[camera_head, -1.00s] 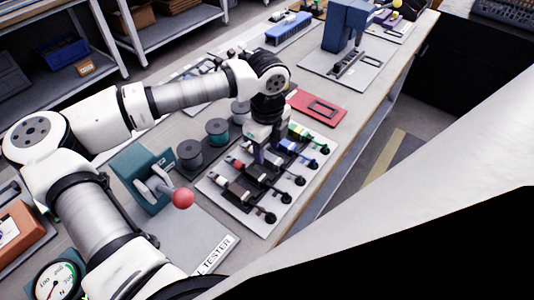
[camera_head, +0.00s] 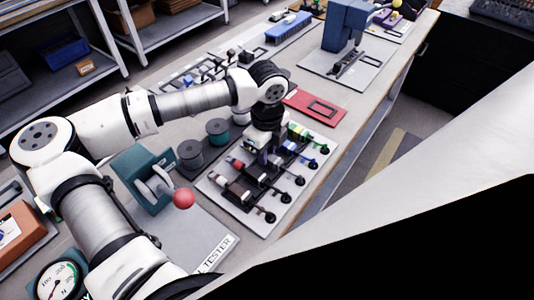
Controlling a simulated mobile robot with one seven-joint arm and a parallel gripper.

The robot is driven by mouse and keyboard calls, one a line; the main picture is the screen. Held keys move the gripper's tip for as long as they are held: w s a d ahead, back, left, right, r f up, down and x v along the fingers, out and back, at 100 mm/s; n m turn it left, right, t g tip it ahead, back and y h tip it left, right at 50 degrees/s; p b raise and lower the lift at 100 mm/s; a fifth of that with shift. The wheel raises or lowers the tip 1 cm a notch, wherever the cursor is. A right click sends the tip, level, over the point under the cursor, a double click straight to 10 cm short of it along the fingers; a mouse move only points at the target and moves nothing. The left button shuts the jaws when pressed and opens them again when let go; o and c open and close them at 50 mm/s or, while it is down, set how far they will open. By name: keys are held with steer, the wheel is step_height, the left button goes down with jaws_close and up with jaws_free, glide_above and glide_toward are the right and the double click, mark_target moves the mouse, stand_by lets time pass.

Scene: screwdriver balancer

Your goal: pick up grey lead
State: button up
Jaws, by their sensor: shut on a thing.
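A pale board (camera_head: 232,207) on the bench carries a row of short leads with coloured bands and dark round ends. My gripper (camera_head: 264,152) points down over the upper-middle part of this row. It is shut on a lead in the row, seemingly the grey lead (camera_head: 274,160). The fingers and most of that lead are small and partly hidden by my wrist, so the exact grip is hard to see. I cannot tell whether the held lead is clear of the board.
A teal tester (camera_head: 150,183) with a red-knobbed lever stands left of the board. A red plate (camera_head: 315,106) lies beyond the board. A blue press (camera_head: 345,25) stands farther back. The bench edge is to the right.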

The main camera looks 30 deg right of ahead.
steer(key=shift+r, duration=0.1)
step_height(320, 180, up, 20)
steer(key=b, duration=0.2)
steer(key=shift+b, duration=0.4)
steer(key=shift+a, duration=0.1)
